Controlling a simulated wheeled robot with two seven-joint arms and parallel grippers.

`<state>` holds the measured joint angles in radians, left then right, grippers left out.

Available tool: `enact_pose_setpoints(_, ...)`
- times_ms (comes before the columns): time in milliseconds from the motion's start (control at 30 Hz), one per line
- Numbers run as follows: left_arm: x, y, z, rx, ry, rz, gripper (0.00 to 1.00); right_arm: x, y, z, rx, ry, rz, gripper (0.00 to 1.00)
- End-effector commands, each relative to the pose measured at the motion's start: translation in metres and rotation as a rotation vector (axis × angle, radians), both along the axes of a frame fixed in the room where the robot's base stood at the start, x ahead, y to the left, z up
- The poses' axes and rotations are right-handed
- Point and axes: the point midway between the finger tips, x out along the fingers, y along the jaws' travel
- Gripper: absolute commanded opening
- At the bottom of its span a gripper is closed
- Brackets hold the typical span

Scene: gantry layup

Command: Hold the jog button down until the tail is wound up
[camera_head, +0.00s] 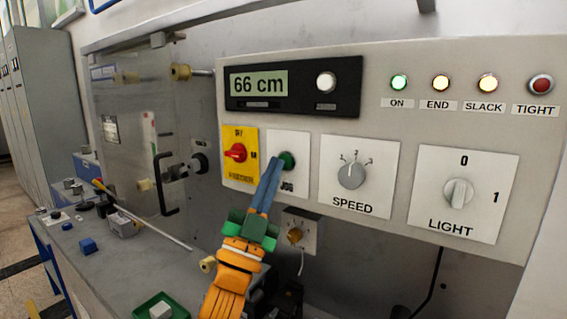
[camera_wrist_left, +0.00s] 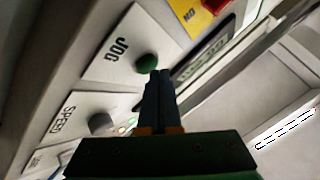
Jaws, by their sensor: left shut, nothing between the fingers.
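The green jog button (camera_head: 286,161) sits on a white plate on the grey control panel. It also shows in the left wrist view (camera_wrist_left: 147,64), beside the word JOG. My left gripper (camera_head: 278,165) is shut and empty, its blue fingertips at the button. In the left wrist view the fingertips (camera_wrist_left: 160,73) overlap the button's lower edge; I cannot tell how far it is pressed. The display (camera_head: 259,83) reads 66 cm. The ON lamp (camera_head: 399,83) glows green, END (camera_head: 440,82) and SLACK (camera_head: 488,83) glow yellowish, and TIGHT (camera_head: 541,85) is dark red. The tail is not recognisable. My right gripper is not visible.
A red knob (camera_head: 235,153) on a yellow plate is left of the button. The SPEED knob (camera_head: 351,175) and LIGHT switch (camera_head: 458,193) are to the right. A small dial box (camera_head: 297,236) is below.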

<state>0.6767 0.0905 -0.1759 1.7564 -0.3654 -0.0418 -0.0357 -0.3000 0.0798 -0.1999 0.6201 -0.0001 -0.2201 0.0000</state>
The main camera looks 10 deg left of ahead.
Motion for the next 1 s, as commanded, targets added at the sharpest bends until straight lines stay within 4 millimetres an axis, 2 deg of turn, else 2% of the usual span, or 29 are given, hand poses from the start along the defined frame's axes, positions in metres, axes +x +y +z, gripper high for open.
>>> enact_pose_setpoints(1000, 0.0085, -0.0029, 0.0, 0.0, 0.0, 0.0, 0.0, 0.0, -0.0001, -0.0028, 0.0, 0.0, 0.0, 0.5)
